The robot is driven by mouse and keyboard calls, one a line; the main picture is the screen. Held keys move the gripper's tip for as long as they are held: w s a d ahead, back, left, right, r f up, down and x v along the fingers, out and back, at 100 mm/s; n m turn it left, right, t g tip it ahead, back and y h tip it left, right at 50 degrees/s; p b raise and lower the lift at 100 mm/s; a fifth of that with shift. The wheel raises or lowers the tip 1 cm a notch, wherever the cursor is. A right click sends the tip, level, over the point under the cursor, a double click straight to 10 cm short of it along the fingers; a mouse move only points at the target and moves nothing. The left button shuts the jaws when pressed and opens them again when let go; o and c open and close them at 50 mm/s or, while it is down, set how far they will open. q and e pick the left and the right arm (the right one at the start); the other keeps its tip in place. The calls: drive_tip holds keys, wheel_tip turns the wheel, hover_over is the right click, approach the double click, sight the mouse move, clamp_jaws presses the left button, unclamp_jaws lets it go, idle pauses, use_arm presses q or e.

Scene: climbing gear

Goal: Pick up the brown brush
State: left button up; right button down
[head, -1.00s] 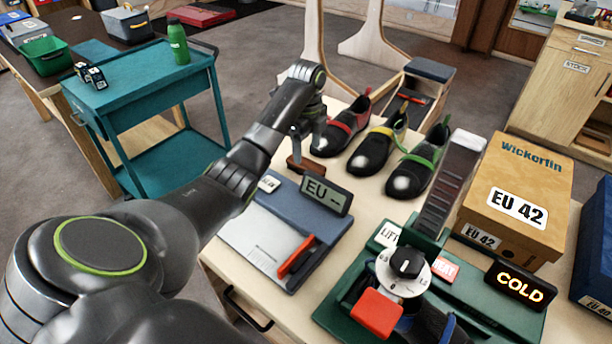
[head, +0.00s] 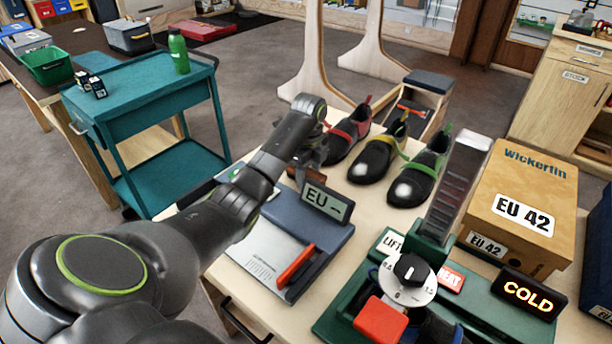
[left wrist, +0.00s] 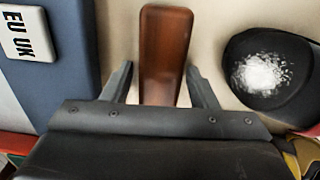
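The brown brush (left wrist: 166,45) shows in the left wrist view as a smooth reddish-brown bar on the light tabletop. My left gripper (left wrist: 157,80) is open, with one finger on each side of the brush's near part and a gap on both sides. The near end of the brush is hidden behind the gripper body. In the head view my left gripper (head: 308,160) is low over the table, behind the EU display, and mostly covers the brush. My right gripper is not in view.
The blue-grey measuring device (head: 340,236) with its EU display (head: 322,201) is close beside the gripper. Several dark shoes stand on the other side, the nearest with a red strap (head: 345,133). A green machine (head: 345,310) and an EU 42 box (head: 530,190) are to the right.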

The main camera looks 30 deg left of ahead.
sight(309, 172)
use_arm(q)
drive_tip(key=c, duration=0.8)
drive_tip(key=shift+r, duration=0.15)
drive_tip(key=shift+r, duration=0.25)
wheel_tip(309, 172, up, 4)
drive_tip(key=shift+r+p, duration=0.2)
drive_tip(key=shift+p, duration=0.3)
wheel_tip(309, 172, up, 5)
drive_tip(key=p, duration=0.4)
drive_tip(key=shift+p, duration=0.4)
drive_tip(key=shift+f, duration=0.1)
drive_tip(key=shift+o, duration=1.4)
drive_tip(key=shift+c, duration=0.8)
